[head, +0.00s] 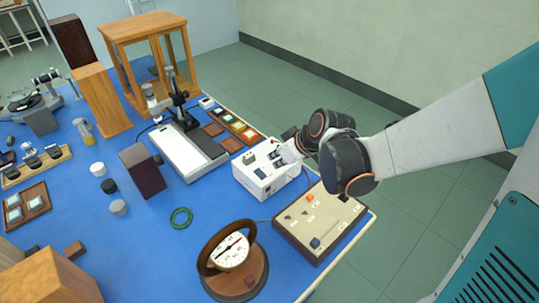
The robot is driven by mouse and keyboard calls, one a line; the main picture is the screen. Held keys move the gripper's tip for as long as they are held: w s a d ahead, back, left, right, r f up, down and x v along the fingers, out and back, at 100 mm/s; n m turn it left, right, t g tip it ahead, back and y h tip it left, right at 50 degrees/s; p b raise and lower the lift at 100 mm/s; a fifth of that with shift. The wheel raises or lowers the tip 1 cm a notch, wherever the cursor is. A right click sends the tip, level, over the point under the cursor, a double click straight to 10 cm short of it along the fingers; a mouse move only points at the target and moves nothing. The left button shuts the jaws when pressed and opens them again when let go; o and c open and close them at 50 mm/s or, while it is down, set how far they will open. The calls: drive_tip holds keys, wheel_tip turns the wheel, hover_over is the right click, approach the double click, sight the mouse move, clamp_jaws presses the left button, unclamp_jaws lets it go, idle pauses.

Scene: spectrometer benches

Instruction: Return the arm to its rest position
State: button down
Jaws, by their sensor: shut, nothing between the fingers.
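My arm reaches in from the right edge. Its dark wrist joints hang over the right edge of the bench, near a white instrument box (266,172). My gripper (289,143) is small in the picture and partly hidden by the wrist. It is shut and empty, at the upper right corner of the white box in the picture. I cannot tell whether it touches the box.
The blue bench (150,235) is crowded. A beige control panel (318,222) and a round dial gauge (232,252) stand near the front right. A microscope stand (187,145), wooden blocks and a wooden frame case (150,52) stand behind. Floor right of the bench is clear.

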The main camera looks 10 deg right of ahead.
drive_tip(key=shift+s+d+r, duration=0.2)
drive_tip(key=shift+s+r, duration=0.05)
drive_tip(key=shift+s, duration=0.05)
idle(0.4)
drive_tip(key=s+d+r+m+h, duration=0.1)
drive_tip(key=s+d+r+m, duration=0.1)
drive_tip(key=s, duration=0.4)
drive_tip(key=s+d+r+m+h, duration=0.1)
drive_tip(key=s+d+r+m, duration=0.1)
drive_tip(key=s+d+r, duration=0.1)
drive_tip(key=s+d+r+m+t+h+b, duration=0.1)
drive_tip(key=s+d+r+m+h, duration=0.1)
drive_tip(key=s+r, duration=0.3)
drive_tip(key=s+d, duration=0.1)
drive_tip(key=s, duration=0.2)
drive_tip(key=shift+s+d+m, duration=0.25)
drive_tip(key=shift+s+m, duration=0.1)
drive_tip(key=shift+m, duration=0.05)
